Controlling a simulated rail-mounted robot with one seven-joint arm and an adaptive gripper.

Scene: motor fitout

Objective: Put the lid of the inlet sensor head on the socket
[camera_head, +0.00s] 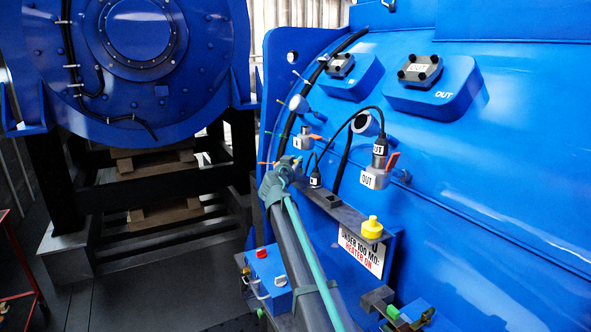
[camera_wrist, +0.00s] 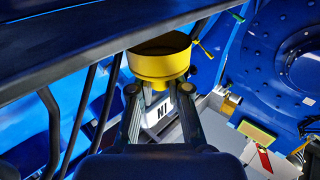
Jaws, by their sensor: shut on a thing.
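In the wrist view, my gripper (camera_wrist: 160,88) is shut on a yellow round cap (camera_wrist: 160,68), which appears to be the lid, at the fingertips. A white IN label (camera_wrist: 157,114) shows upside down between the fingers; I cannot tell whether it belongs to the cap. In the head view, my gripper (camera_head: 289,165) is left of the grey shelf, and the cap is hidden there. I cannot tell which part is the inlet socket.
Another yellow cap (camera_head: 371,228) stands on the near end of the shelf (camera_head: 345,213). A black plug (camera_head: 315,178) stands at its far end. A cable loops to the connector above the OUT fitting (camera_head: 368,180). A dark hose (camera_head: 292,115) runs along the blue motor housing (camera_head: 480,160).

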